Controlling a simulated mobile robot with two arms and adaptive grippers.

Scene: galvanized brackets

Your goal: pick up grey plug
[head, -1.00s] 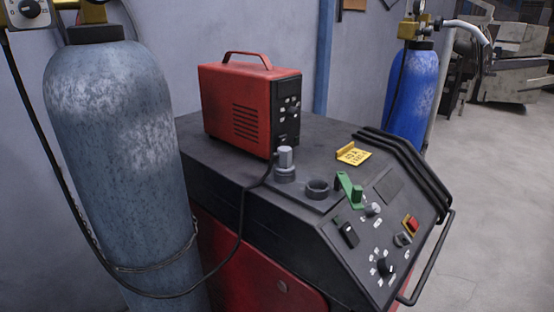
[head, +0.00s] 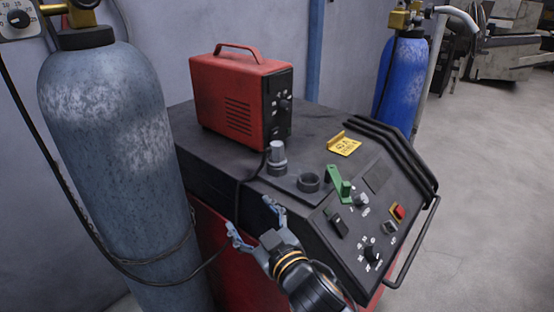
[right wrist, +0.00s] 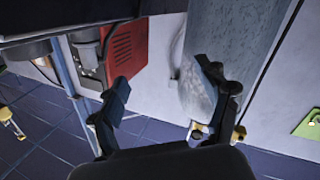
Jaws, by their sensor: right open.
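The grey plug (head: 277,154) stands upright on the black top of the machine, in front of the red box, with a black cable at its base. My right gripper (head: 251,215) is open and empty. In the head view it shows below and to the left of the plug, apart from it, beside the machine's front side. In the right wrist view the open fingers (right wrist: 165,82) have nothing between them that they touch. My left gripper is not in view.
The red box (head: 240,100) stands behind the plug. An empty black socket ring (head: 308,182) and a green lever (head: 339,183) are to its right. A blue-grey gas cylinder (head: 115,170) stands at the left. The black cable (head: 240,200) hangs near my right fingers.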

